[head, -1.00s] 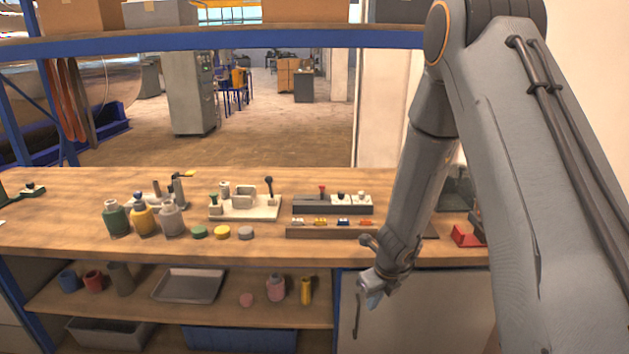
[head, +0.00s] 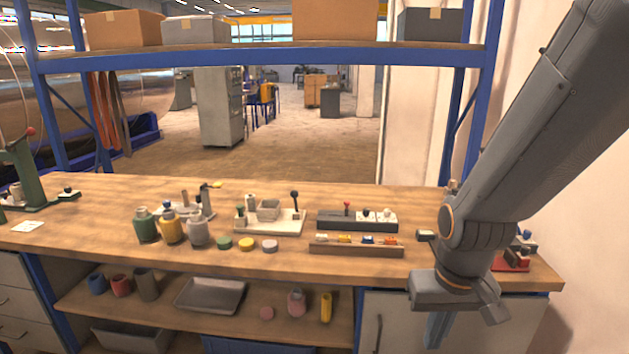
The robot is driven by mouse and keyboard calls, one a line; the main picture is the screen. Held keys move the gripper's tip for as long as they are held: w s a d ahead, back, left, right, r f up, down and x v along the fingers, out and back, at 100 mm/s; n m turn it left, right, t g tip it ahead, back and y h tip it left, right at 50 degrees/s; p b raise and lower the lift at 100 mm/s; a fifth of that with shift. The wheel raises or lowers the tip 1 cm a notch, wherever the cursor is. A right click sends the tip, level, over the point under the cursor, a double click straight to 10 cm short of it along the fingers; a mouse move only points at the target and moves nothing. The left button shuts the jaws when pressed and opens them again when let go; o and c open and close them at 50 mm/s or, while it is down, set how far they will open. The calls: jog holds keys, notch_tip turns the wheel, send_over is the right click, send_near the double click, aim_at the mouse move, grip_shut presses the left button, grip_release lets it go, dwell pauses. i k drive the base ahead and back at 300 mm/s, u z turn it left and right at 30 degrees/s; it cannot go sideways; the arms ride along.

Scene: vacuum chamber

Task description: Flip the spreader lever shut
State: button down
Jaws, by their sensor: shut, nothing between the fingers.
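A pale base plate (head: 283,228) stands on the bench near the middle of the head view. It carries a grey box-shaped block (head: 268,210) and a short post. At its right end a dark lever with a black ball knob (head: 295,195) stands about upright. I take this for the spreader lever, but cannot be sure. My gripper (head: 437,332) hangs at the lower right, in front of the bench's front edge. It points down, is shut and empty, and is well apart from the lever. Its fingertips are hard to make out.
A dark block with knobs (head: 357,220) and a rack of small coloured parts (head: 356,248) stand right. A blue-edged shelf (head: 270,56) spans above.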

aim_at(294, 194)
jog(key=k, duration=1.25)
jog(key=u, duration=0.6)
jog(key=i, duration=1.2)
jog(key=z, duration=0.8)
jog(key=i, duration=0.4)
jog(key=z, duration=0.35)
